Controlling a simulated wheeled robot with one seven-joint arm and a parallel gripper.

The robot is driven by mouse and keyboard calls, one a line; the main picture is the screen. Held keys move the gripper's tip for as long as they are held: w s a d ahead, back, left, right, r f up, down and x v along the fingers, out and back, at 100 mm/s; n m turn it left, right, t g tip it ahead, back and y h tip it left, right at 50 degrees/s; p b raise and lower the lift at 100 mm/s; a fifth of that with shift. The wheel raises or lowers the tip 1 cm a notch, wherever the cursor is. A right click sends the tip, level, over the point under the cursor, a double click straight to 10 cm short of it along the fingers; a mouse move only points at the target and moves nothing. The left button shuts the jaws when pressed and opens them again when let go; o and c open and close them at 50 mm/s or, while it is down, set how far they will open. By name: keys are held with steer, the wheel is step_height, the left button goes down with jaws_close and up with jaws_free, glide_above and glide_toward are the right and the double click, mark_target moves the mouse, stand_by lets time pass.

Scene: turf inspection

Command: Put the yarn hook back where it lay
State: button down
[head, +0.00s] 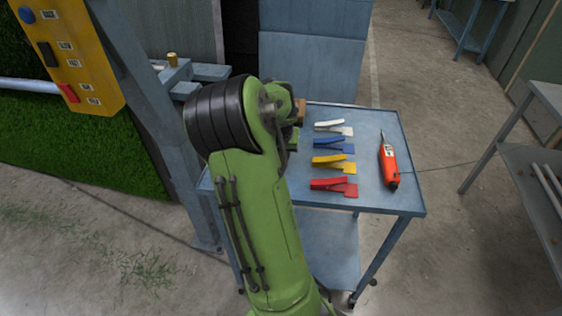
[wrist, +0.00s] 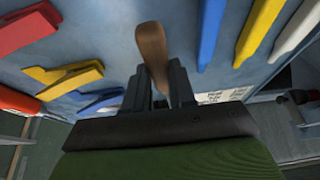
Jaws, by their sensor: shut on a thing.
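The yarn hook shows as a brown wooden handle (wrist: 152,48) between the fingers of my gripper (wrist: 165,78) in the wrist view. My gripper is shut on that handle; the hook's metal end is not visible. In the head view, my green arm covers most of the gripper, and a small brown piece (head: 300,110) that looks like the handle shows beside the wrist. The gripper is over the left part of the blue cart top (head: 372,128). I cannot tell whether the hook touches the surface. The spot beneath my arm is hidden in the head view.
On the cart lie white (head: 333,126), blue (head: 333,145), yellow (head: 333,163) and red (head: 333,186) clips, and an orange tool (head: 388,160) with a cable. Long blue (wrist: 210,32), yellow (wrist: 259,30) and white (wrist: 298,28) strips show in the wrist view. A yellow button panel (head: 100,62) stands left.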

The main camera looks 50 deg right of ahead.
step_height(320, 180, down, 3)
steer(key=shift+f+b, duration=0.1)
steer(key=shift+b, duration=0.3)
steer(key=c, duration=1.4)
jaws_free()
steer(key=o, duration=0.5)
steer(key=shift+c, duration=0.2)
